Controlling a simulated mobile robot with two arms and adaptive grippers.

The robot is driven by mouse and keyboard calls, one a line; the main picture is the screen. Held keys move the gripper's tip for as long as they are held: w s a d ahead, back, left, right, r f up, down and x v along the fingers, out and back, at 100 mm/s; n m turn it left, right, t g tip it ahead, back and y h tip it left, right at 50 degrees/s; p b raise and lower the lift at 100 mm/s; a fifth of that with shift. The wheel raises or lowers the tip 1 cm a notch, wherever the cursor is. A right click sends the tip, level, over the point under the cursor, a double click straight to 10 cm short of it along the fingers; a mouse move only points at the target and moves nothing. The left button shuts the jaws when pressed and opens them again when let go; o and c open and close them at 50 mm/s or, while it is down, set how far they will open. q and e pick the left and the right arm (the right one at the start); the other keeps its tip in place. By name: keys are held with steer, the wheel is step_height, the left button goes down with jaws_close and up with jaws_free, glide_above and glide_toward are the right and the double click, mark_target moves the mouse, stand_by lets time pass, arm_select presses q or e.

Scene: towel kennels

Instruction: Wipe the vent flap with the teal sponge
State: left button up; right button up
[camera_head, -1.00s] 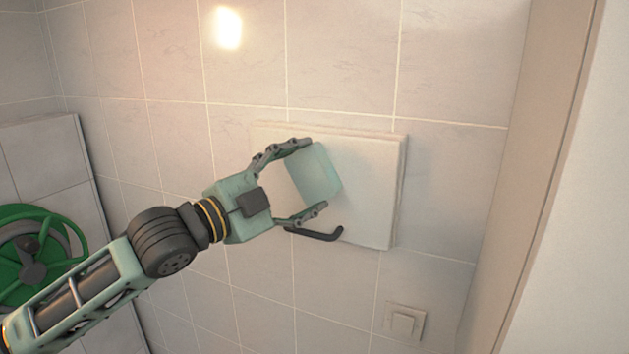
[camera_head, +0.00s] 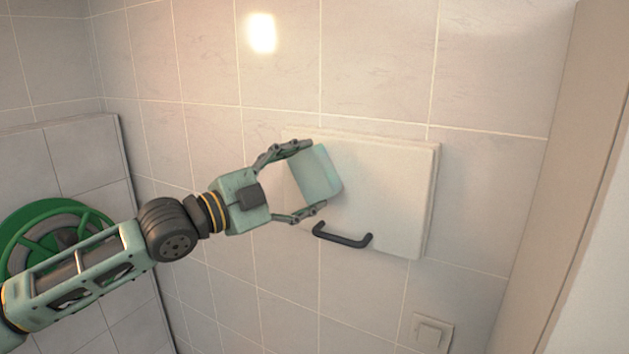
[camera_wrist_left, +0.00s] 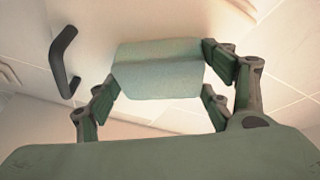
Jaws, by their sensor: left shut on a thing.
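The teal sponge (camera_head: 317,173) is a pale block between the fingers of my left gripper (camera_head: 307,180), which is shut on it. The vent flap (camera_head: 390,190) is a white square panel on the tiled wall with a black handle (camera_head: 343,236) near its lower edge. The sponge is in front of the flap's left part; I cannot tell whether it touches. In the left wrist view the sponge (camera_wrist_left: 158,70) sits between the fingers, with the black handle (camera_wrist_left: 63,62) to its left. My right gripper is not in view.
A green hose reel (camera_head: 45,235) is at the left, partly behind my left arm. A light switch (camera_head: 430,333) is on the wall below the flap. A beige upright edge (camera_head: 560,180) stands at the right. The tiled wall around the flap is otherwise bare.

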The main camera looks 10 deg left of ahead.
arm_select(q)
steer(key=shift+w+a, duration=0.25)
steer(key=shift+a, duration=0.3)
steer(key=shift+w+a+r, duration=0.15)
steer(key=shift+w+a, duration=0.1)
steer(key=shift+a, duration=0.4)
steer(key=shift+w, duration=0.1)
steer(key=shift+w+a+b, duration=0.1)
steer(key=shift+a+b, duration=0.3)
steer(key=shift+b, duration=0.05)
steer(key=shift+w+a, duration=0.2)
steer(key=shift+a, duration=0.2)
steer(key=shift+s+a+f, duration=0.1)
steer(key=shift+f, duration=0.1)
glide_toward(293, 172)
steer(key=shift+w+d+r, duration=0.1)
steer(key=shift+w+d, duration=0.3)
steer(key=shift+d, duration=0.35)
steer(key=shift+w+d, duration=0.35)
steer(key=shift+d, duration=0.4)
